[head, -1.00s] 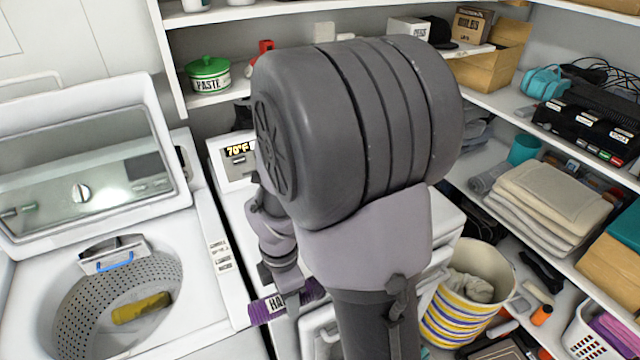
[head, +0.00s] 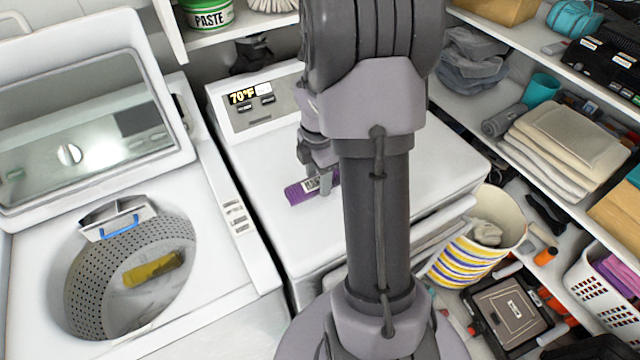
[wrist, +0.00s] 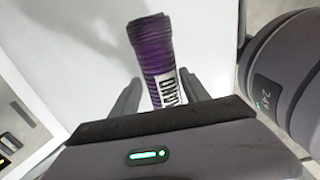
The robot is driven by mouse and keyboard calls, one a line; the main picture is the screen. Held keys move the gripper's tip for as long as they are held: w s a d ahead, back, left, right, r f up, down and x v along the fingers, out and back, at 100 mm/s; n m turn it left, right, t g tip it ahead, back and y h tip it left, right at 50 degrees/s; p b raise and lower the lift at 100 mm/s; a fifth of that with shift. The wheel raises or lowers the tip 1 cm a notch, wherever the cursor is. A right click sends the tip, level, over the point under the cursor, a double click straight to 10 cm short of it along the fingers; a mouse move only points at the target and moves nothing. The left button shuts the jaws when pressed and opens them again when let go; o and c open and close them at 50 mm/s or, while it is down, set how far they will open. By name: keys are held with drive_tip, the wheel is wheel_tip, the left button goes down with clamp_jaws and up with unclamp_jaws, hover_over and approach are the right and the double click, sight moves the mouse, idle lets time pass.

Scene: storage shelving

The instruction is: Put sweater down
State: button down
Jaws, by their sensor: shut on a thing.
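The sweater is a purple ribbed roll with a white lettered label (head: 296,193). It is over the white top of the dryer-like machine (head: 270,150), low and close to the surface; I cannot tell whether it touches. My gripper (head: 322,184) points down from above and is shut on the sweater. My arm hides its right end. In the wrist view the sweater (wrist: 151,45) stands out lengthwise between the two dark fingers (wrist: 160,92), with the white machine top behind it.
An open washer (head: 100,235) with a yellow cloth inside stands at left. A control panel (head: 255,100) rises behind the machine top. Shelves with folded towels (head: 565,140) are at right. A striped basket (head: 470,255) stands beside the machine. The visible machine top is otherwise clear.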

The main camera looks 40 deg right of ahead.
drive_tip(key=f+b, duration=0.1)
drive_tip(key=f, duration=0.3)
drive_tip(key=shift+w+d+b, duration=0.2)
drive_tip(key=shift+d+b, duration=0.15)
drive_tip(key=shift+d, duration=0.05)
drive_tip(key=shift+r, duration=0.2)
drive_tip(key=shift+f, duration=0.15)
drive_tip(key=c, duration=0.6)
unclamp_jaws()
drive_tip(key=shift+o, duration=0.2)
drive_tip(key=shift+a, duration=0.1)
